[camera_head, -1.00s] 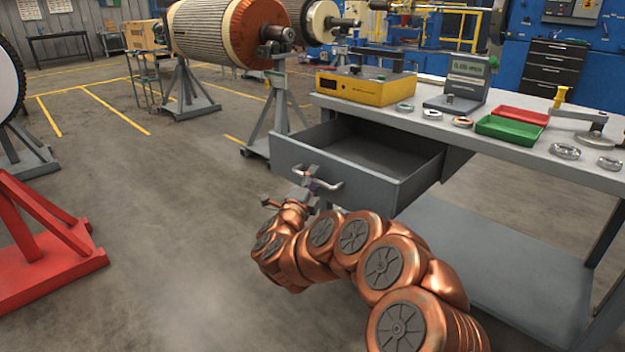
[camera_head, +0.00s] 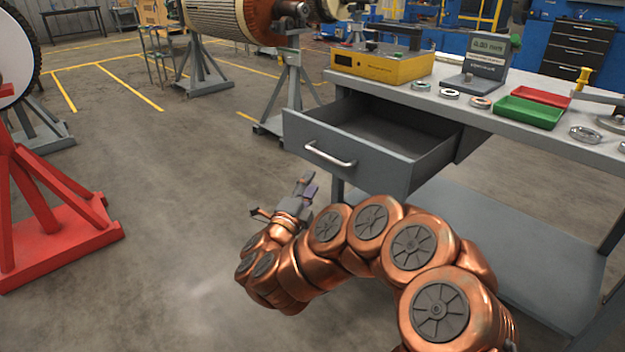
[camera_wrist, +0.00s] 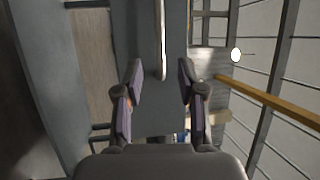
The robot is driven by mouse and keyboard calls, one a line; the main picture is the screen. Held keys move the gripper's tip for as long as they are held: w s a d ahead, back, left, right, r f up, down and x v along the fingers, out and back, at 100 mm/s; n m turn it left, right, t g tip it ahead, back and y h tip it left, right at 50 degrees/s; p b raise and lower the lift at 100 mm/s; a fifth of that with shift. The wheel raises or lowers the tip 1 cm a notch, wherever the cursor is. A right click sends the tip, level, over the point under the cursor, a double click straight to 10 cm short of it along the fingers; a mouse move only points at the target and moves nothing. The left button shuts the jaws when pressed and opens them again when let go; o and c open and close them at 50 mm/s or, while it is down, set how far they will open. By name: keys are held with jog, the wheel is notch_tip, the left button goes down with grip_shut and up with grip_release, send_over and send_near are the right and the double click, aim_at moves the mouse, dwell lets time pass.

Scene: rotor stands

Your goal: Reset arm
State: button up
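My gripper (camera_head: 306,192) is at the end of my copper-coloured arm, a little in front of and below the open drawer (camera_head: 345,168). In the wrist view my gripper (camera_wrist: 160,85) has its two fingers wide apart with nothing between them. The drawer's silver handle (camera_head: 330,156) is free and apart from the fingers. The handle also shows in the wrist view (camera_wrist: 160,40), ahead of the fingertips. The drawer is pulled out from the grey workbench (camera_head: 545,140), and the part of its inside that shows is empty.
On the bench stand a yellow instrument (camera_head: 382,66), a grey gauge (camera_head: 484,62), a green tray (camera_head: 528,112), a red tray (camera_head: 543,97) and several metal rings. A red stand (camera_head: 60,235) is at the left. The floor between it and my arm is clear.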

jog(key=shift+r, duration=0.1)
jog(key=w+a+r+n+y+p, duration=0.2)
jog(key=a+r+n+y+p, duration=0.25)
jog(key=r, duration=0.25)
jog(key=s+a+r+n+g+y+p, duration=0.2)
jog(key=s+r+n+g+y+p, duration=0.1)
jog(key=s+r+n+y+p, duration=0.25)
jog(key=s+a+r+n+g+y+p, duration=0.2)
jog(key=s+r+n+g+y+p, duration=0.15)
jog(key=r+n+y, duration=0.35)
jog(key=s+d+r+n+g+h+p, duration=0.1)
jog(key=s+d+g+h+p, duration=0.2)
jog(key=s+d, duration=0.7)
jog(key=s+d+r+n+g+h+p, duration=0.2)
jog(key=s+d+g+p, duration=0.4)
jog(key=s, duration=1)
jog(key=s+d+r+n+g+h+p, duration=0.1)
jog(key=s+d+g+h+p, duration=0.3)
jog(key=s+d, duration=0.8)
jog(key=d+g+p, duration=0.1)
jog(key=p, duration=0.1)
jog(key=shift+s+d+r+n+h+p, duration=0.25)
jog(key=shift+s+d+n+h+p, duration=0.05)
jog(key=shift+s, duration=0.1)
jog(key=shift+d, duration=0.1)
